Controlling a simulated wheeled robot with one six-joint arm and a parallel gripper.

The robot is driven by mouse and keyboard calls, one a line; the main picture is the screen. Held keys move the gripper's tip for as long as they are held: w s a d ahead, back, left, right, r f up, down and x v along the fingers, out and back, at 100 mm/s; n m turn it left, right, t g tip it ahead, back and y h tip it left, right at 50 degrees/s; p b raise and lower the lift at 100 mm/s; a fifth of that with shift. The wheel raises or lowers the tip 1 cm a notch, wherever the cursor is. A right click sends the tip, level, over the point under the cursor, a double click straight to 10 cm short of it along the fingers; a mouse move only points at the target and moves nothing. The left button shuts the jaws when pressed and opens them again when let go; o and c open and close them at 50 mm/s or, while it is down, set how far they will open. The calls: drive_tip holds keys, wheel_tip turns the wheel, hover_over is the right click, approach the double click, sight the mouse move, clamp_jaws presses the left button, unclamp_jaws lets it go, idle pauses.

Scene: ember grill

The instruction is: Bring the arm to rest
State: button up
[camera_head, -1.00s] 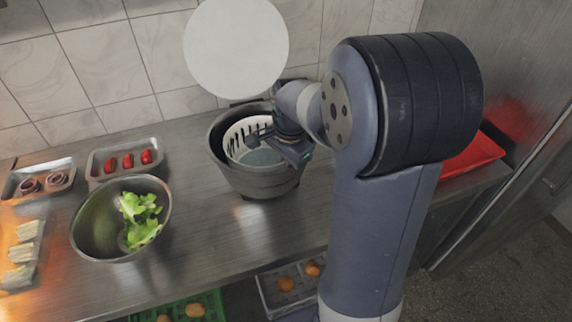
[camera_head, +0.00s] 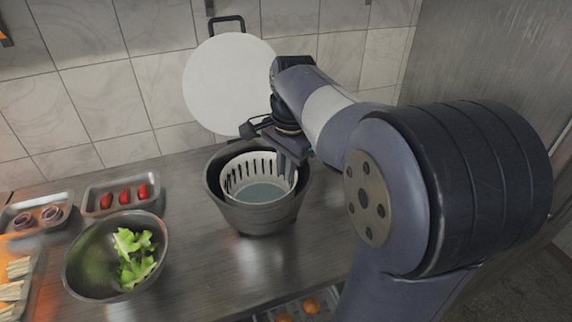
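My arm reaches in from the right in the head view, with its large joint close to the camera. My gripper (camera_head: 284,160) points down over the back right rim of a dark round pot (camera_head: 262,215). A white slotted basket (camera_head: 240,168) sits inside the pot. I cannot tell whether the fingers are apart or closed, and I see nothing held in them. A white round lid or disc (camera_head: 228,85) with a dark handle stands up behind the pot against the tiles.
A metal bowl (camera_head: 85,262) with lettuce (camera_head: 135,258) stands left of the pot. Behind it are a tray (camera_head: 92,200) of red tomatoes and a tray (camera_head: 30,204) of onion rings. The counter (camera_head: 205,275) in front of the pot is clear. A tray of round brown items (camera_head: 310,306) sits below.

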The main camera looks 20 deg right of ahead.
drive_tip(key=shift+r, duration=0.2)
drive_tip(key=shift+f, duration=0.1)
drive_tip(key=f, duration=0.8)
drive_tip(key=w+f, duration=0.1)
drive_tip(key=f, duration=0.4)
drive_tip(key=shift+a+b, duration=0.2)
drive_tip(key=shift+b, duration=0.1)
wheel_tip(320, 180, up, 3)
drive_tip(key=shift+r, duration=0.85)
drive_tip(key=shift+f, duration=0.1)
